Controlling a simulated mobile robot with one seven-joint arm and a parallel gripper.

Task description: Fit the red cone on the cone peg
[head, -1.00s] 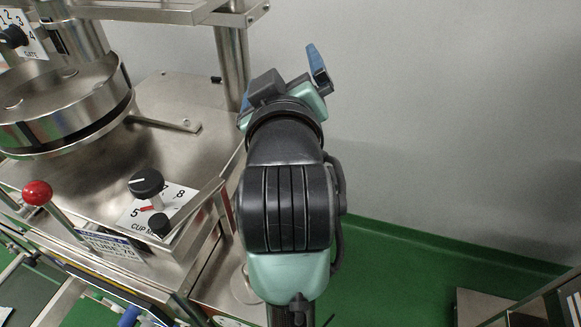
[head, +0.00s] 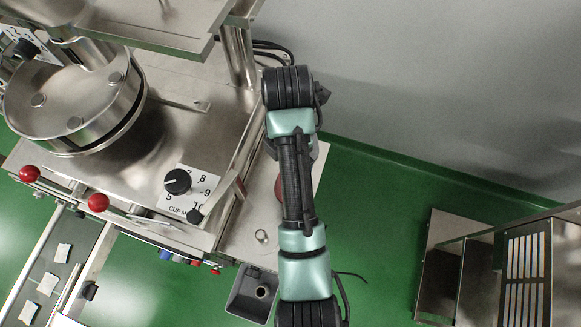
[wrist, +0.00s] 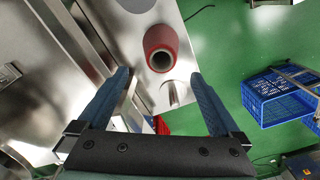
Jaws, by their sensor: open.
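The red cone (wrist: 161,42) stands on a steel ledge (wrist: 125,20) in the wrist view, its round hollow top facing the camera. It lies beyond my fingertips, near the middle of the gap. My gripper (wrist: 161,76) is open and empty, with its blue fingers wide apart. A short shiny steel post (wrist: 171,94), perhaps the cone peg, stands beside the cone and has nothing on it. In the head view only a red sliver of the cone (head: 279,188) shows behind my arm, and the post (head: 261,236) shows nearer the ledge's front. My gripper is hidden there.
The steel machine with a round drum (head: 70,105) and a cup dial panel (head: 187,192) stands left of the ledge. A grey bin (head: 252,294) sits below. A blue crate (wrist: 277,97) is on the green floor at right. A steel cabinet (head: 525,265) stands far right.

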